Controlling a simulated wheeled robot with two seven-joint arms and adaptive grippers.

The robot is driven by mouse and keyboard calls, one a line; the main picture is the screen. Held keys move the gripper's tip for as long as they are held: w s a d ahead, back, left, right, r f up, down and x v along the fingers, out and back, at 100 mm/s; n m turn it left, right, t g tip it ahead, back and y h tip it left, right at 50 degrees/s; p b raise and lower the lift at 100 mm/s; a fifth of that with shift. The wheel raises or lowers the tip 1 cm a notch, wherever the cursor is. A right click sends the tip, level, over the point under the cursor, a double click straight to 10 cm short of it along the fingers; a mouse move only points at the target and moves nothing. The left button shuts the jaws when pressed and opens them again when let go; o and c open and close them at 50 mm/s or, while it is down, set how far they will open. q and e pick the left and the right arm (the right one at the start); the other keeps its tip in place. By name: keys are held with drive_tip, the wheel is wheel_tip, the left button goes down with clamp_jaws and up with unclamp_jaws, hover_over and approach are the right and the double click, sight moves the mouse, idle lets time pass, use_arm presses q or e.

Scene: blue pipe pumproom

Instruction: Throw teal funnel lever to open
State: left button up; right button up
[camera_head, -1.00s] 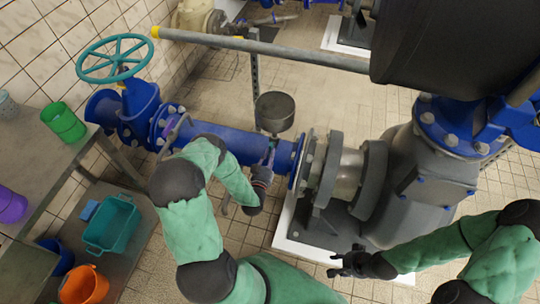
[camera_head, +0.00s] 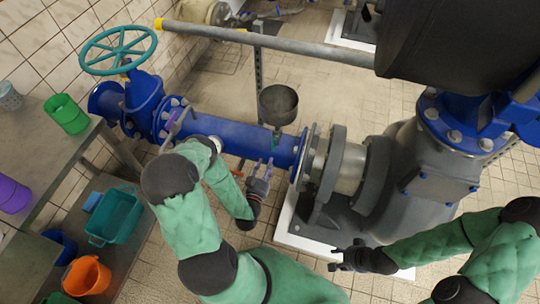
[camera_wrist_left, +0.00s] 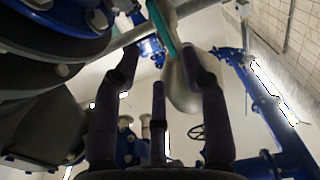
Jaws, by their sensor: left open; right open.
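The dark grey funnel (camera_head: 278,104) stands above the blue pipe (camera_head: 235,138). Its small teal lever (camera_head: 276,139) shows below the cup, against the pipe. In the left wrist view the teal lever (camera_wrist_left: 168,30) runs beside the funnel's pale underside (camera_wrist_left: 184,85), just beyond the fingertips. My left gripper (camera_head: 257,166) is open, its dark fingers pointing toward the pipe just below the lever. It also shows in the left wrist view (camera_wrist_left: 160,58), with nothing between the fingers. I see no clear contact with the lever. My right gripper (camera_head: 336,257) is open and empty, low beside the pump base.
A teal handwheel valve (camera_head: 118,50) stands at the left end of the pipe. A grey pump (camera_head: 425,180) and its flanges block the right side. A grey rail (camera_head: 290,49) crosses behind the funnel. A bench (camera_head: 60,160) with buckets stands at left.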

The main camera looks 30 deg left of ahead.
use_arm(q)
drive_tip(key=shift+v, duration=1.9)
